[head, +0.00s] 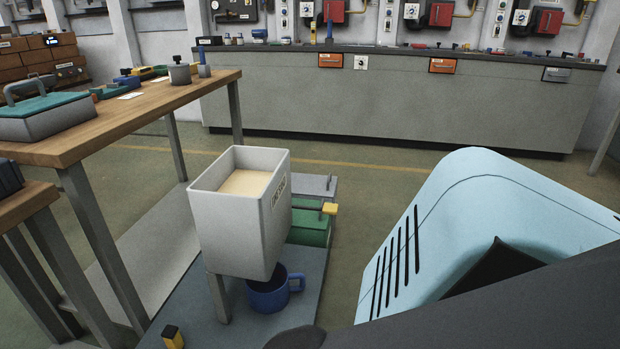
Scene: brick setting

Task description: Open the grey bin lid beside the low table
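A low table with a slate-grey top (312,268) stands in the lower middle. Behind the green box at its far end, a flat grey panel with a small upright knob (314,185) shows; it looks like a closed lid, but I cannot tell whether it is the bin's. A pale grey open-topped hopper (232,222) with tan contents stands on a leg above the low table and hides part of this area. Neither of my grippers is in view. A pale blue, slotted shell and a dark part, apparently mine, fill the lower right.
A blue mug (268,294) sits under the hopper. A green box with a yellow handle (312,228) is behind it. A yellow-black item (172,337) lies in front. A wooden workbench (135,118) stands left. Open floor (365,182) lies before the long grey counter (400,105).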

